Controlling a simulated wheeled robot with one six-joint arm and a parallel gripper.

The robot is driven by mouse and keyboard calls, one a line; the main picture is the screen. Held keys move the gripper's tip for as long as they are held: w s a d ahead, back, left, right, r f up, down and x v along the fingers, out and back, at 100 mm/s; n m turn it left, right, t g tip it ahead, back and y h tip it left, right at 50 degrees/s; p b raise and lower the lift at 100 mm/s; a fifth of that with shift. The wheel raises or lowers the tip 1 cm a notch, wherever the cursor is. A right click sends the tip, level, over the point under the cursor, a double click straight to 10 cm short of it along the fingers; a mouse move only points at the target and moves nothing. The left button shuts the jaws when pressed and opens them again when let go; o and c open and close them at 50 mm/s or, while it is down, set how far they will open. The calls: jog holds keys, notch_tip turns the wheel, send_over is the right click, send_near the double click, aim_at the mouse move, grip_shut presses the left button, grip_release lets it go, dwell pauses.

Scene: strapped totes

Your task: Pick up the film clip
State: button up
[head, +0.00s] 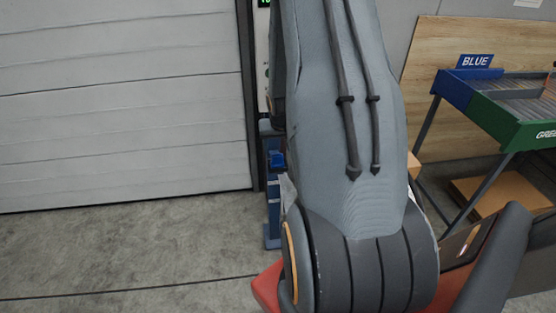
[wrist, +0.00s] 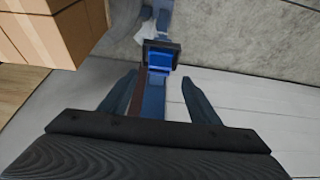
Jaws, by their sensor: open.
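A small blue clip-like piece (wrist: 159,55) with a dark surround sits on a blue post (wrist: 153,100) in the wrist view; I take it for the film clip. It also shows in the head view as a blue piece (head: 277,160) on the blue post (head: 273,205), just left of my arm. My gripper (wrist: 160,88) is open and empty, its two fingers apart either side of the post, with the blue piece beyond the tips. Pale film (wrist: 148,25) shows near the clip. In the head view my arm hides the gripper and part of the post.
A cardboard box (wrist: 60,30) is close on the left in the wrist view. In the head view, a sorting rack (head: 480,110) with blue and green sections stands at right. A shutter door (head: 120,100) fills the left, with clear floor (head: 120,250) before it.

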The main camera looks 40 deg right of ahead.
aim_at(277, 155)
jog(key=shift+p+x, duration=0.9)
jog(key=shift+x, duration=2.6)
jog(key=shift+s, duration=0.15)
jog(key=c, duration=1)
